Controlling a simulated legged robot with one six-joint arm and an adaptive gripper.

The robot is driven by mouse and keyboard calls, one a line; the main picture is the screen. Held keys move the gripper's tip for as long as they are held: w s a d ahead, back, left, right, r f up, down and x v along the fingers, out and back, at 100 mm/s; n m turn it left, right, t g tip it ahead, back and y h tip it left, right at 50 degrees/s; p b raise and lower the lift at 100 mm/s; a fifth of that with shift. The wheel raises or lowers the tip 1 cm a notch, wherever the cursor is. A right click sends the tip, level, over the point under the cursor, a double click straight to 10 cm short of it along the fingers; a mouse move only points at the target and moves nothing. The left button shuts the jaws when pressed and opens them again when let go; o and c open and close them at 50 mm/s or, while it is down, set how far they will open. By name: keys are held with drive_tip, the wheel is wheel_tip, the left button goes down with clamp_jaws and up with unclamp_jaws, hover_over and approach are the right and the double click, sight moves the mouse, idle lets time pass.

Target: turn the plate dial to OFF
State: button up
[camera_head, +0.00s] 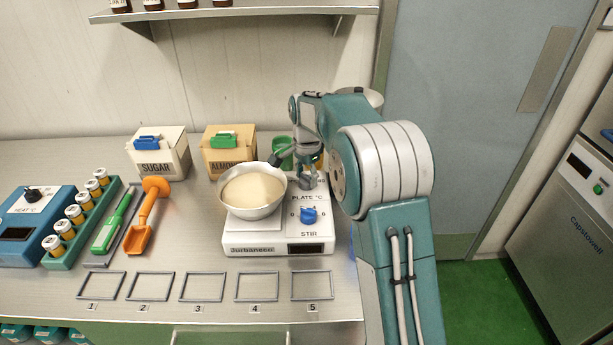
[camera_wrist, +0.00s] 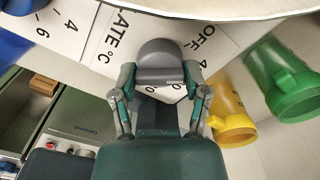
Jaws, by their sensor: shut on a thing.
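The plate dial is a grey knob (camera_wrist: 160,58) on the white hot plate (camera_head: 240,238), just behind the "PLATE °C" label. In the wrist view my gripper (camera_wrist: 161,76) has one finger on each side of the knob and is shut on it. The printed "OFF" mark lies to the right of the knob in that view, with other scale marks partly covered. I cannot tell which mark the knob points to. In the head view my gripper (camera_head: 307,178) hides most of the knob from above. A blue stir dial (camera_head: 308,215) is in front of it.
A pan of pale mixture (camera_head: 252,190) stands on the hot plate, left of my gripper; its rim crosses the top of the wrist view. Green (camera_wrist: 280,78) and yellow (camera_wrist: 232,115) cups are close behind the plate. Sugar (camera_head: 160,155) and almond (camera_head: 228,152) boxes stand behind.

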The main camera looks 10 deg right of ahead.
sight(306, 175)
drive_tip(key=shift+f, duration=0.1)
drive_tip(key=shift+n, duration=2.8)
drive_tip(key=o, duration=1.2)
drive_tip(key=shift+w, duration=0.1)
drive_tip(key=shift+c, duration=0.2)
wheel_tip(306, 175, up, 12)
